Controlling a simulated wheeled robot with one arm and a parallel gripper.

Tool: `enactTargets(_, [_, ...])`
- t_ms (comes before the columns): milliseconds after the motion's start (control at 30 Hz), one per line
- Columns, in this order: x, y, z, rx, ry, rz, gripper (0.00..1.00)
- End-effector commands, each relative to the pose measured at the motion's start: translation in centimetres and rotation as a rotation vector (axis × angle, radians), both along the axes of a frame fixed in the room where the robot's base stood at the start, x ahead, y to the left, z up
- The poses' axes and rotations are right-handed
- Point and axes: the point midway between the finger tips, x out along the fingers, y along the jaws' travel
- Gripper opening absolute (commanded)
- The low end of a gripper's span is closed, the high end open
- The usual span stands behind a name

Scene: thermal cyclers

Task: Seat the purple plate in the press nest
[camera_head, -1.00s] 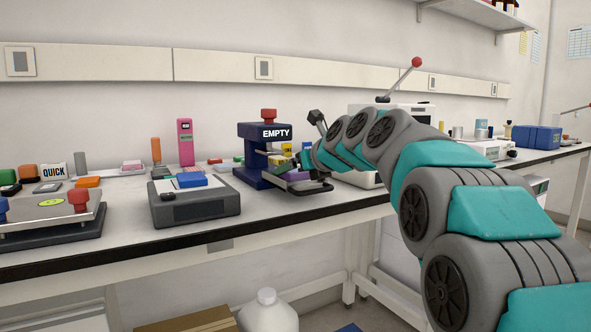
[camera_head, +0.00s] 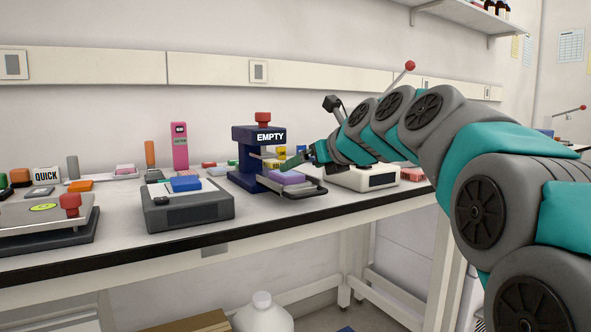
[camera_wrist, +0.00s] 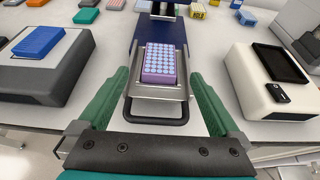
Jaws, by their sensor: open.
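The purple plate (camera_wrist: 159,65) sits on the silver tray (camera_wrist: 156,92) at the front of the dark blue press (camera_head: 246,150), labelled EMPTY. Its top shows rows of pale round wells in the wrist view. It also shows in the head view (camera_head: 287,178). My gripper (camera_wrist: 160,82) is open, with one green finger on each side of the tray and clear space between the fingers and the plate. In the head view my gripper (camera_head: 297,161) is just right of the press. Whether the plate lies fully flat in the nest I cannot tell.
A grey device with a blue block (camera_wrist: 38,41) stands left of the press. A white device with a dark screen (camera_wrist: 268,82) stands close on the right. A black handle loop (camera_wrist: 156,119) sticks out in front of the tray. Small coloured blocks lie behind.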

Motion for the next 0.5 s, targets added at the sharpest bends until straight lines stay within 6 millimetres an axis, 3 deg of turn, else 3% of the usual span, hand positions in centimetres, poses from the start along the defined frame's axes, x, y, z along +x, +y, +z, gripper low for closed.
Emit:
enactTargets(200, [-2.7, -1.9, 1.4, 0.001, -0.002, -0.002, 0.99])
enactTargets(500, [-3.2, -2.2, 1.6, -0.001, -0.001, -0.001, 0.99])
